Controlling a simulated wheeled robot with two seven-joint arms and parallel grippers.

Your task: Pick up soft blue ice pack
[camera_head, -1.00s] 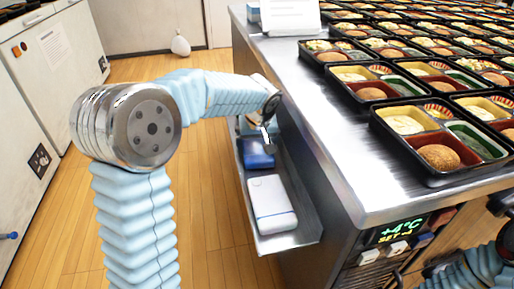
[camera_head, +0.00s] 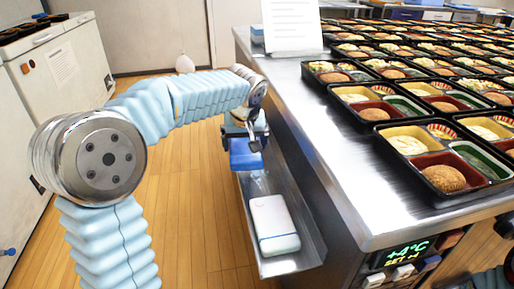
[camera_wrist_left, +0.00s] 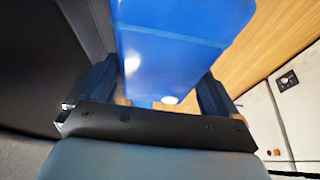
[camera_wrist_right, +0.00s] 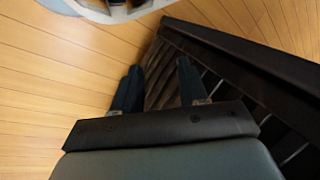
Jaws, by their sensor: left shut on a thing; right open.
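The soft blue ice pack (camera_head: 245,155) is in my left gripper (camera_head: 250,138), above the far end of the low side shelf in the head view. In the left wrist view the ice pack (camera_wrist_left: 180,35) fills the space between the two fingers of the left gripper (camera_wrist_left: 155,90), which are shut on it. My right gripper (camera_wrist_right: 155,85) shows in the right wrist view, open and empty, with its two fingers apart over the floor and a dark slatted surface.
A white case with a blue edge (camera_head: 273,222) lies on the metal shelf (camera_head: 308,235) fixed to the counter's side. The steel counter (camera_head: 340,170) carries many bento trays (camera_head: 440,190). A paper sign (camera_head: 291,25) stands at its far corner. Wooden floor (camera_head: 190,220) is clear to the left.

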